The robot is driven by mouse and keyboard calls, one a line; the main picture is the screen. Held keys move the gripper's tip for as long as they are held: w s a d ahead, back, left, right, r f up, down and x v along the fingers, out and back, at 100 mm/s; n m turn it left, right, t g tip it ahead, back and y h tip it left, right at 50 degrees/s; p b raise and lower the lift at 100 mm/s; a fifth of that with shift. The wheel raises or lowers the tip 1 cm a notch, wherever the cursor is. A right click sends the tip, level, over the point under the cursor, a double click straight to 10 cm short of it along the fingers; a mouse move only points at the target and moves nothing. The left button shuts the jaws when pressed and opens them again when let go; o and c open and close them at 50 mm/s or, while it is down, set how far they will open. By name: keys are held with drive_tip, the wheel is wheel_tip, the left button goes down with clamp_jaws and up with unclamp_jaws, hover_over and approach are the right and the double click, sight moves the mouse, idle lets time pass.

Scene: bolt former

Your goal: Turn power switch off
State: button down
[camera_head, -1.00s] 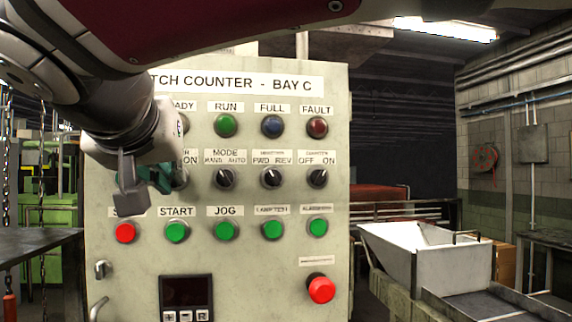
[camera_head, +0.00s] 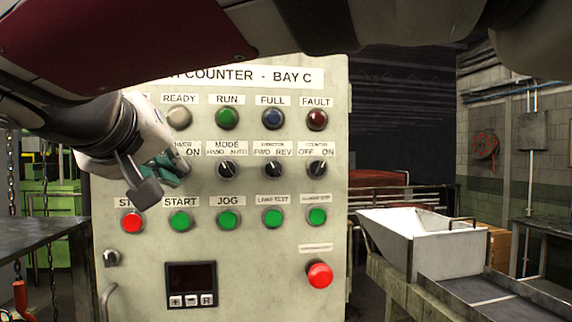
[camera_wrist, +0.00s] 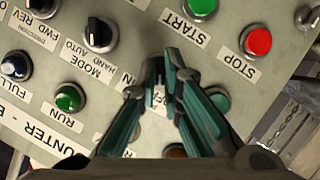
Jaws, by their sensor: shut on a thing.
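The grey control panel (camera_head: 250,185) faces me. Its power switch is the leftmost knob in the switch row, under a label partly hidden by my gripper (camera_head: 180,166). In the wrist view, my gripper (camera_wrist: 166,68) has its green fingers closed around the dark knob of the power switch (camera_wrist: 159,96), of which only a small part shows between them. The "ON" label (camera_head: 194,152) shows just above the fingers in the head view. The knob's pointing direction is hidden by the fingers.
The mode switch (camera_head: 227,169) is just right of my gripper. Start (camera_head: 180,222) and stop (camera_head: 132,222) buttons sit below, and the ready lamp (camera_head: 179,117) above. A red emergency button (camera_head: 319,274) is low right. A white bin (camera_head: 420,240) stands right of the panel.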

drive_tip(key=shift+w+f, duration=0.1)
drive_tip(key=c, duration=1.7)
unclamp_jaws()
